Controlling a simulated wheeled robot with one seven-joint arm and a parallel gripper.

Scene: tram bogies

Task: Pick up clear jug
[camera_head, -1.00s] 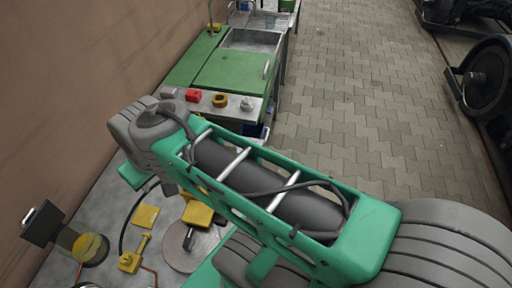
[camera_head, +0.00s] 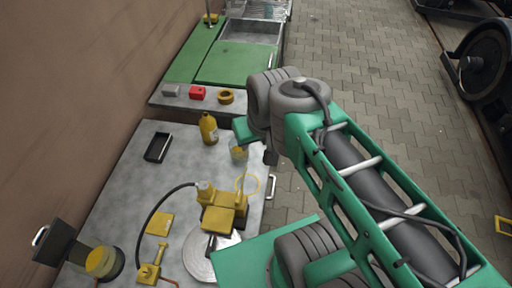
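A small see-through vessel with a yellowish tint, which looks like the clear jug (camera_head: 238,151), stands near the right edge of the grey worktop (camera_head: 120,195). It is just right of a yellow bottle (camera_head: 208,129) and close below a green part of my arm. Its details are too small to make out. My arm reaches up from the lower right, with its grey elbow above and right of the jug. My gripper does not show, so I cannot see its fingers or whether it holds anything.
A yellow pump-like device (camera_head: 222,208) with a black hose and a round metal plate (camera_head: 203,262) stand in front. A black tray (camera_head: 158,147) lies at the left. Behind is a green cabinet (camera_head: 237,63) with a sink.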

